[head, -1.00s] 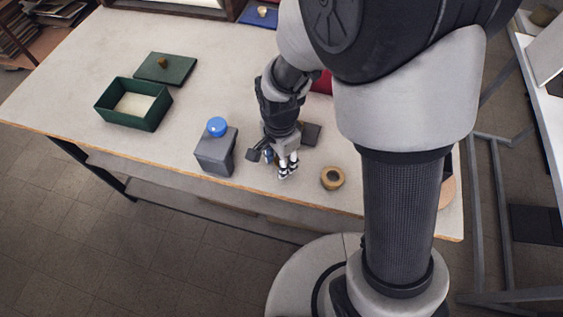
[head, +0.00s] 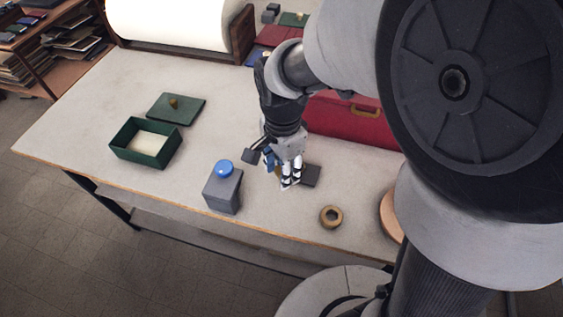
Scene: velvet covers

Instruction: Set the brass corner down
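My gripper (head: 291,183) points down low over the pale worktable (head: 75,112), to the right of a grey box with a blue knob. Its black-and-white fingertips are close together. I cannot tell whether they are shut or what is between them. A small brass-coloured patch (head: 278,170) shows just left of the fingers. It may be the brass corner, but it is too small to be sure, and I cannot tell whether it is held or lying on the table.
The grey box (head: 223,193) stands left of my gripper, and a dark block (head: 311,176) lies close on its right. A tape roll (head: 331,216) is near the front edge. A red case (head: 350,118) stands behind. A green box (head: 120,145) and lid (head: 176,109) are left.

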